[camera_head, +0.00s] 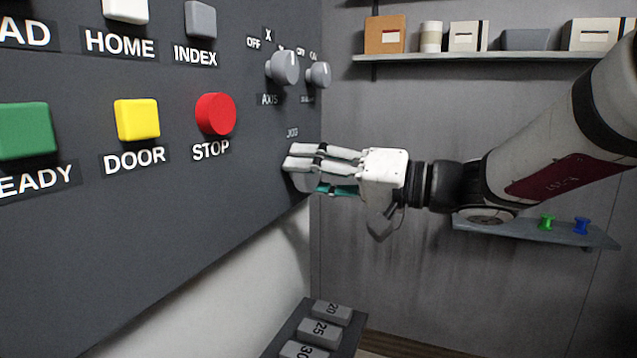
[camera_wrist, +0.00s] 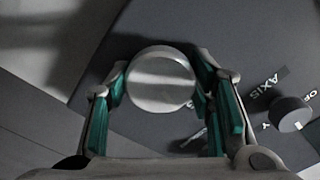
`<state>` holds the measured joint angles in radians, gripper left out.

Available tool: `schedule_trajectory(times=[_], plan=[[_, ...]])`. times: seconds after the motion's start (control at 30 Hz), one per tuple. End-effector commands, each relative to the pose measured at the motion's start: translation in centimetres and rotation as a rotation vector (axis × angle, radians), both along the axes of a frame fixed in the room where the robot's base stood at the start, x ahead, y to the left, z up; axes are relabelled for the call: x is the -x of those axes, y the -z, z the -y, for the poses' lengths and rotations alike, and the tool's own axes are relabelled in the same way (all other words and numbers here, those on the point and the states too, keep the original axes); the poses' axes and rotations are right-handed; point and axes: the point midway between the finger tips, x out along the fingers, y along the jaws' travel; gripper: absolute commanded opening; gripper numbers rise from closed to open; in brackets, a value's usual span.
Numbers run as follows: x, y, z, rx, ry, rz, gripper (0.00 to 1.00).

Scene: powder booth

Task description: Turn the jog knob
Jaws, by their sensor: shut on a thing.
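The jog knob (camera_wrist: 160,80) is a round pale-grey knob on the dark panel, seen face-on between my fingers in the wrist view. In the head view it sits below the JOG label (camera_head: 292,132), mostly hidden by my fingers; a part of it (camera_head: 303,182) shows under them. My gripper (camera_head: 300,163) reaches in from the right and is shut on the knob. In the wrist view the teal-padded fingers of my gripper (camera_wrist: 162,103) stand on either side of it.
The AXIS knob (camera_head: 284,68) and a smaller knob (camera_head: 318,74) are above. A red STOP button (camera_head: 216,114), yellow DOOR button (camera_head: 137,119) and green button (camera_head: 26,130) are on the left. A shelf (camera_head: 490,55) with boxes and a lower ledge (camera_head: 590,234) are behind.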

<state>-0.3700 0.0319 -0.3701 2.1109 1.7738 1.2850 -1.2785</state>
Motion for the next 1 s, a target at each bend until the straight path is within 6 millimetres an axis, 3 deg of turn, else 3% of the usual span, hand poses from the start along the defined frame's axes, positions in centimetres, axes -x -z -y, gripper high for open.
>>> schedule_trajectory(times=[1.0], plan=[[0.03, -0.18, 0.09, -0.330, 0.003, -0.912, 0.21]])
